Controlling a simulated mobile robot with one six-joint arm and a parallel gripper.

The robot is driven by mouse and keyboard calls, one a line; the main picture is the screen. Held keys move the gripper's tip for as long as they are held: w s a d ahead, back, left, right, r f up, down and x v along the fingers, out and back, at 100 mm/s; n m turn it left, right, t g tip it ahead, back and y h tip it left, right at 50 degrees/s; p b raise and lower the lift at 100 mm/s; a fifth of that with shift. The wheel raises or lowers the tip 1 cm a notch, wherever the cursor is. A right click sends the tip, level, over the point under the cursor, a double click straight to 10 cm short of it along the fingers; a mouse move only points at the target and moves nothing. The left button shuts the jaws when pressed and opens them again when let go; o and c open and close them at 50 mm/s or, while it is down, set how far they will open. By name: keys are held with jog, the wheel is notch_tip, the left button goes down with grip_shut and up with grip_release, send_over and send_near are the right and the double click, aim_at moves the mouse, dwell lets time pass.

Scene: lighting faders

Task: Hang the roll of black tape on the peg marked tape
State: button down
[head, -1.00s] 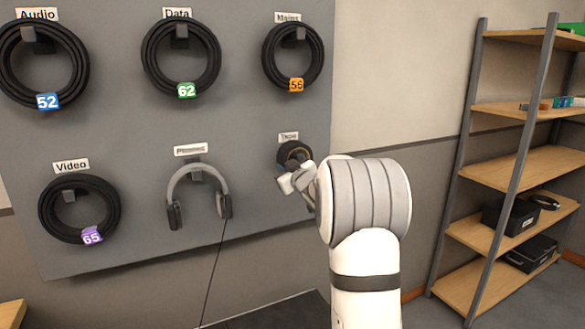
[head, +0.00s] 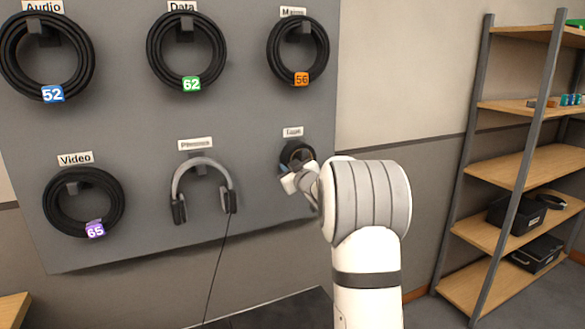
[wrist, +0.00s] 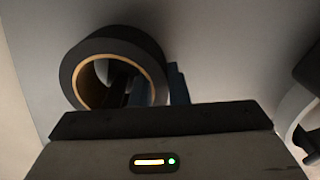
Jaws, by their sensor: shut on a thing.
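The roll of black tape (head: 297,149) is a dark ring with a tan core, just below the white label reading "Tape" (head: 292,132) on the grey board. My gripper (head: 298,168) is shut on the roll at its lower part, close to the board. In the wrist view the roll (wrist: 70,72) stands upright with its hole facing me. Dark shapes show inside the hole; I cannot tell which is peg and which is finger. A blue finger shows right of the roll. The peg is not clearly visible, and my wrist hides part of the roll.
Headphones (head: 205,165) hang left of the roll, and the cable coil tagged 56 (head: 325,50) hangs above it. Other coils hang further left. A shelf unit (head: 505,170) stands at the right, apart from the board.

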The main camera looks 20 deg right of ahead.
jog(key=c, duration=1.3)
grip_release()
jog(key=s+a+f+m+g+p, duration=0.1)
jog(key=s+a+g, duration=0.4)
jog(key=s, duration=1)
jog(key=s+a+f+m+g+p, duration=0.2)
jog(key=s+a, duration=0.6)
jog(key=s, duration=0.8)
jog(key=s+a+f+m+g+p, duration=0.1)
jog(key=s+a+g+p, duration=0.4)
jog(key=s, duration=1.1)
jog(key=shift+a+f+m+g+h+p, duration=0.2)
jog(key=shift+a+f+g, duration=0.2)
jog(key=shift+g, duration=0.45)
jog(key=shift+a+f+m+g+h+p, duration=0.1)
jog(key=shift+a+f+m+g+p, duration=0.2)
jog(key=shift+g, duration=0.55)
jog(key=shift+f, duration=0.1)
